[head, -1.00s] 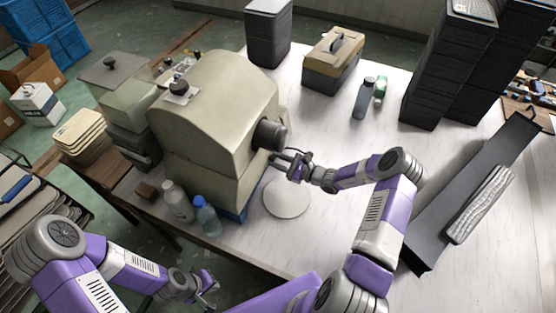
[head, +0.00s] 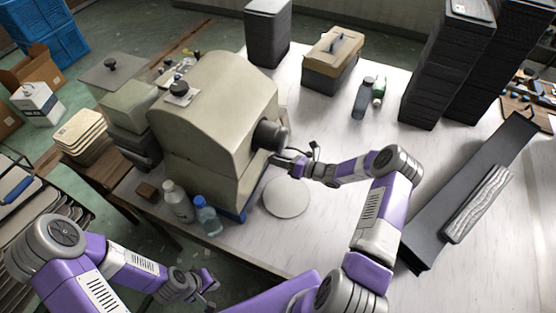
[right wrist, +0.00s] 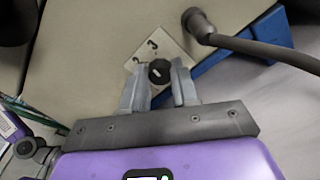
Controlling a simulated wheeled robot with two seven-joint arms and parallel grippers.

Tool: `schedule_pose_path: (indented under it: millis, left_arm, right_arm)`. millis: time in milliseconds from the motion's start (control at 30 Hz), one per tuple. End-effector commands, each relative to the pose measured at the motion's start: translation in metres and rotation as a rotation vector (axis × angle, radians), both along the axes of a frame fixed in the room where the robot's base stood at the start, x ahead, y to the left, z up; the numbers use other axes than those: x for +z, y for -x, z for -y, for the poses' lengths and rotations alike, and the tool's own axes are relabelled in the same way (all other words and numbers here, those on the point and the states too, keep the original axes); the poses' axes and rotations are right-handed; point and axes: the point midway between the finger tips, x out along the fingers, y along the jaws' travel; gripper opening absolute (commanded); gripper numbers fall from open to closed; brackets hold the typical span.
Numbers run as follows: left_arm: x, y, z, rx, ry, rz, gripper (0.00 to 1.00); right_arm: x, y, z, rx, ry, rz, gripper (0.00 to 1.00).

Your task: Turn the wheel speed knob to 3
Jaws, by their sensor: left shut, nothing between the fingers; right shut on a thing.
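The beige machine (head: 215,115) stands on the white table. In the right wrist view, the wheel speed knob (right wrist: 158,72) is a small black round knob with a short white mark. It sits on a pale dial plate (right wrist: 160,46) with dark figures, too small to read surely; part of the plate is hidden by my fingers. My right gripper (right wrist: 159,85) is shut on the knob, one finger on each side. In the head view my right gripper (head: 280,160) is at the machine's right side and hides the knob. My left gripper (head: 210,284) is shut and empty, low beside the table.
A black cylinder (head: 270,136) juts from the machine just above my right gripper. A round pale disc (head: 287,197) lies on the table below it. Two bottles (head: 206,215) stand at the machine's front. A thick dark cable (right wrist: 265,50) crosses near the plate.

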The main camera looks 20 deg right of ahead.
Motion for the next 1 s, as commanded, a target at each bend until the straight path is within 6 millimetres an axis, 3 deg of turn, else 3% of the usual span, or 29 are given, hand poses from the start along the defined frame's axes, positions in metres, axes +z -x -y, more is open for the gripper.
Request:
schedule_pose_path:
  millis: [500,1000]
  left_arm:
    - [-0.0008,-0.0001,0.0,0.0,0.0,0.0,0.0]
    - [-0.0009,0.0,0.0,0.0,0.0,0.0,0.0]
  right_arm:
    - [-0.0008,-0.0008,0.0011,-0.001,-0.248,-0.221,0.0]
    - [-0.001,-0.0008,0.001,-0.001,-0.293,-0.261,0.0]
